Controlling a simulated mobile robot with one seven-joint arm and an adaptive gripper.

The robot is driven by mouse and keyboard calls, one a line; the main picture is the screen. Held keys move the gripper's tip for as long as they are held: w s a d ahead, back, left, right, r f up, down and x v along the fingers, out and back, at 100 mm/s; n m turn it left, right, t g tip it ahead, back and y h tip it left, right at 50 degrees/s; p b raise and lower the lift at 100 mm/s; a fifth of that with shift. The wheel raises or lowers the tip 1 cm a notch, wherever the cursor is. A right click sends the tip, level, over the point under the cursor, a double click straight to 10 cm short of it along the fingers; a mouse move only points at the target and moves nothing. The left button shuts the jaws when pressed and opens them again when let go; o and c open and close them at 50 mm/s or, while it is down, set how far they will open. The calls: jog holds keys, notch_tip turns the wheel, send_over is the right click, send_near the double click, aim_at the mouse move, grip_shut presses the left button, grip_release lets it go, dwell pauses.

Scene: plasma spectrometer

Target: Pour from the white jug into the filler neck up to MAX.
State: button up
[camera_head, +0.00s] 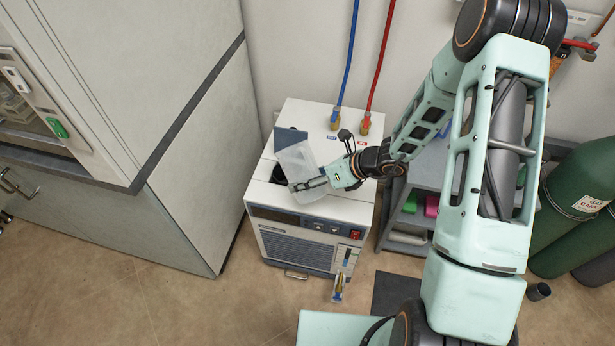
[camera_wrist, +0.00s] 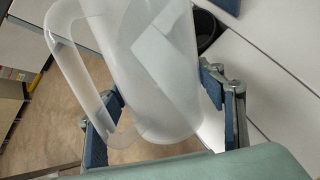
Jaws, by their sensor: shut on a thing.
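The translucent white jug (camera_head: 296,158) is held above the top of the white chiller unit (camera_head: 345,205), and it looks tilted. My gripper (camera_head: 308,185) is shut on the jug. In the wrist view the jug (camera_wrist: 165,60) sits between the blue pads of my gripper (camera_wrist: 160,104), with its loop handle at the left. A dark round opening, apparently the filler neck (camera_wrist: 206,32), shows just beyond the jug and is partly hidden by it. I cannot tell the liquid level in the jug or whether liquid flows. A narrow level gauge (camera_head: 347,257) is on the unit's front; its reading is too small to tell.
A blue-grey flap (camera_head: 289,139) lies behind the jug on the unit. A blue hose (camera_head: 348,55) and a red hose (camera_head: 381,55) rise from fittings at the back. A large cabinet (camera_head: 175,130) stands left. A grey cart (camera_head: 425,190) and green gas cylinders (camera_head: 575,205) stand right.

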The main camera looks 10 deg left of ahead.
jog(key=shift+s+r+m+g+h+p, duration=0.15)
jog(key=shift+r+g+h+p, duration=0.45)
jog(key=shift+p, duration=2.1)
jog(key=shift+w+r+m+g+h+p, duration=0.1)
jog(key=shift+r+m+g+h+p, duration=0.45)
jog(key=shift+p, duration=2.1)
dwell(2.6)
